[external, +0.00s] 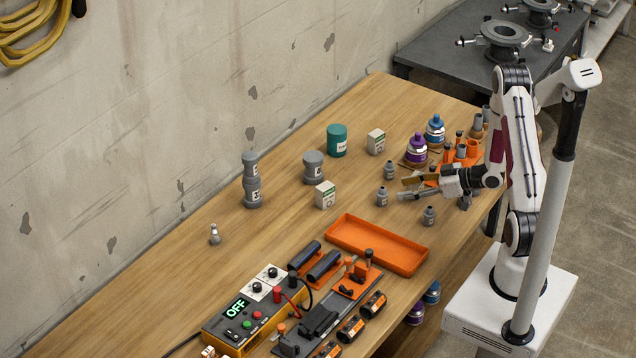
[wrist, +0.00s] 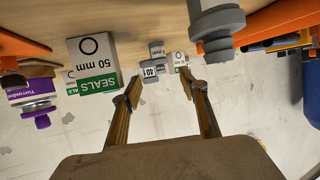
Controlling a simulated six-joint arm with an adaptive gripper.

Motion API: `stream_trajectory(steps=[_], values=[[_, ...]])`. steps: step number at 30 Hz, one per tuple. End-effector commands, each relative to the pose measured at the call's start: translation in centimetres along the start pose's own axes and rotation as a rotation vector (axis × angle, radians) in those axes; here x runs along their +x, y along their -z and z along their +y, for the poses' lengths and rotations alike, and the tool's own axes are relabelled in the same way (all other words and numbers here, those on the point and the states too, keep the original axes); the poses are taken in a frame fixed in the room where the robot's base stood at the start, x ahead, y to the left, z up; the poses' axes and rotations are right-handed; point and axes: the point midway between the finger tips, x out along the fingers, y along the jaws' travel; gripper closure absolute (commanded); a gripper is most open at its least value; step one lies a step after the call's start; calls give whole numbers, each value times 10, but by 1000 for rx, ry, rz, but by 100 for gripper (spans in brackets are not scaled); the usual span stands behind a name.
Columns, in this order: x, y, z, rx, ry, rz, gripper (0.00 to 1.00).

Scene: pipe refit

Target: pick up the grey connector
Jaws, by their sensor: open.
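Several small grey connectors with dark collars stand upright on the wooden table: one behind my gripper (external: 389,171), one just left of its fingertips (external: 382,197), and one in front of it (external: 429,216). I cannot tell which one the task means. My gripper (external: 403,189) is open and empty, low over the table, fingers pointing left. In the wrist view its two fingers (wrist: 159,88) are spread with nothing between them. A large grey connector (wrist: 216,32) shows close by, right of the fingers and partly cut by the frame's top.
Large grey couplings (external: 251,182) (external: 313,168), a seals box (external: 325,195) and a teal can (external: 337,140) stand left. Purple and blue bottles (external: 416,150) (external: 434,130) stand behind my gripper.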

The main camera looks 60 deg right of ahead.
Motion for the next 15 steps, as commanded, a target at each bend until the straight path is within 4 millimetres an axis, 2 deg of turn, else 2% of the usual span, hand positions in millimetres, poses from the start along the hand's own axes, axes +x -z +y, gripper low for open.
stream_trajectory(steps=[1,7,15], values=[[2,-4,0,2,0,-1,57],[21,-2,-1,0,2,0,57],[26,-2,0,0,0,0,57]])
